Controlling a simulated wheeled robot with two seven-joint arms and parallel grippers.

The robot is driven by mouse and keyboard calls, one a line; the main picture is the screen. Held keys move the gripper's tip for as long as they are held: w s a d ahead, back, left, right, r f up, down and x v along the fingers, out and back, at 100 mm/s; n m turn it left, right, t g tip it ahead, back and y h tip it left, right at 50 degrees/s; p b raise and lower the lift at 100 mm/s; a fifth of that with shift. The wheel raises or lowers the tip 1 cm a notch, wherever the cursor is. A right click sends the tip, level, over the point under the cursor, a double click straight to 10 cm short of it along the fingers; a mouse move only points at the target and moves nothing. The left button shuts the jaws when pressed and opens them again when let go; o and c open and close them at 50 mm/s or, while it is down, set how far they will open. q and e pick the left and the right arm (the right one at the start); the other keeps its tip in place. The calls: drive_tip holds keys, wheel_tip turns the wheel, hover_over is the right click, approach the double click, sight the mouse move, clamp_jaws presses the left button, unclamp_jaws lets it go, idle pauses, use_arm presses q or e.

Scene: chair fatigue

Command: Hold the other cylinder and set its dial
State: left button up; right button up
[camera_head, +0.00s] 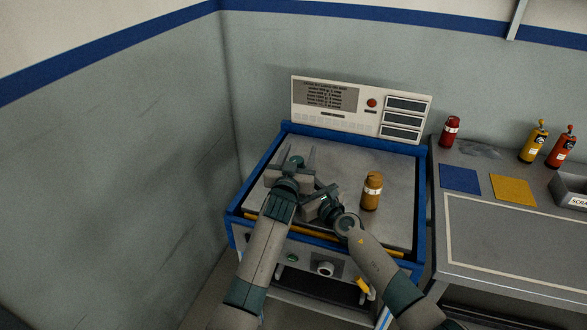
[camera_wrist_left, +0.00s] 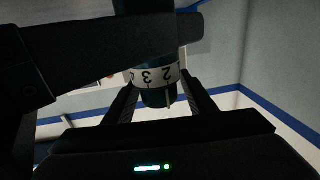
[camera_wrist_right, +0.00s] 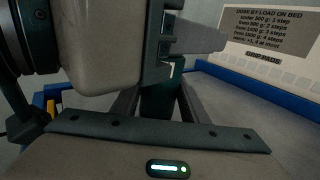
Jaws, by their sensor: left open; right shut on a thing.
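A dark teal cylinder shows between my grippers in the head view (camera_head: 297,160). In the left wrist view its white dial band (camera_wrist_left: 157,77) carries the numbers 2 and 3. My left gripper (camera_wrist_left: 160,95) is open, with a finger on either side of the cylinder's end below the band. An amber cylinder (camera_head: 372,192) with a pale band stands upright on the grey bed (camera_head: 345,155), right of both grippers. My arms hide part of the teal cylinder.
A panel (camera_head: 415,119) with a dosing text, a red button and dark displays stands behind the bed. The bed has a raised blue rim (camera_head: 258,172). The bench at right holds a red bottle (camera_head: 449,131), two more bottles, blue and yellow pads (camera_head: 513,189) and a scrap bin (camera_head: 569,190).

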use_arm(q)
drive_tip(key=v, duration=1.1)
drive_tip(key=shift+s, duration=0.15)
use_arm(e)
drive_tip(key=o, duration=1.4)
drive_tip(key=shift+d, duration=0.1)
drive_tip(key=shift+v, duration=5.95)
drive_tip(key=shift+s, duration=0.1)
